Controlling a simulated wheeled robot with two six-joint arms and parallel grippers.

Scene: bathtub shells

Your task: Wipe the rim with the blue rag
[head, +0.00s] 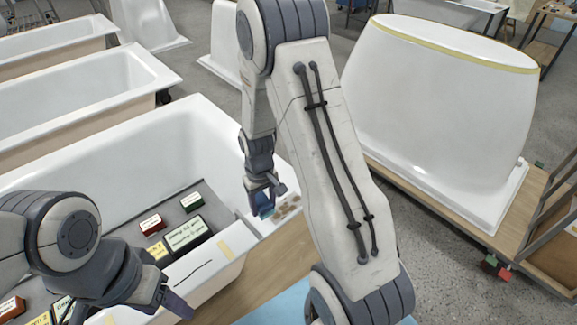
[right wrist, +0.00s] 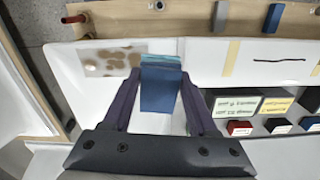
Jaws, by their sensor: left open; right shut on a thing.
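The white bathtub shell (head: 130,138) nearest me has a pale rim (head: 262,222) with brown smudges (head: 289,207) near its right corner. The smudges also show in the right wrist view (right wrist: 112,60), left of my right gripper. My right gripper (head: 265,192) is shut on the folded blue rag (head: 266,209), just left of the smudges. In the right wrist view the rag (right wrist: 160,88) sticks out between the fingers over the white rim; I cannot tell whether it touches. My left gripper (head: 172,303) is open and empty at the lower left, by the tub's near side.
Labelled boxes in green, red and yellow (head: 187,232) sit on a grey surface inside the tub. Yellow tape (head: 225,250) and a dark line mark the near rim. A large upended white shell (head: 440,110) stands on a wooden pallet at the right. More tubs stand at the back left.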

